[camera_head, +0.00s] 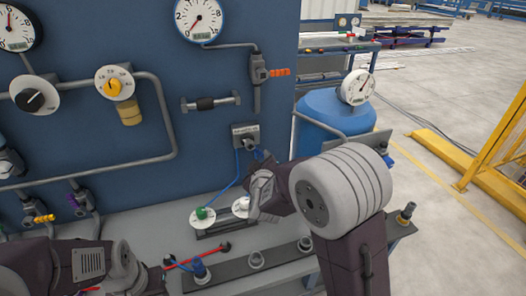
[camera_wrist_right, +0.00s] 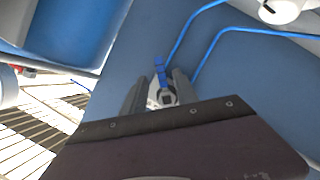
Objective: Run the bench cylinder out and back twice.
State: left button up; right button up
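Gauges (camera_head: 199,18) and grey pipes cover the panel. A blue tank (camera_head: 330,115) stands behind my right arm. A yellow railing (camera_head: 490,170) is at right.

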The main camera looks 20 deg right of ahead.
aim_at(260, 154)
jog(key=x, duration=0.5)
jog(key=shift+w+f, duration=0.15)
jog(key=shift+w, duration=0.1)
jog(key=shift+w+d, duration=0.15)
jog(key=shift+w, duration=0.3)
jog(key=shift+f, duration=0.1)
grip_shut()
dwell(0.5)
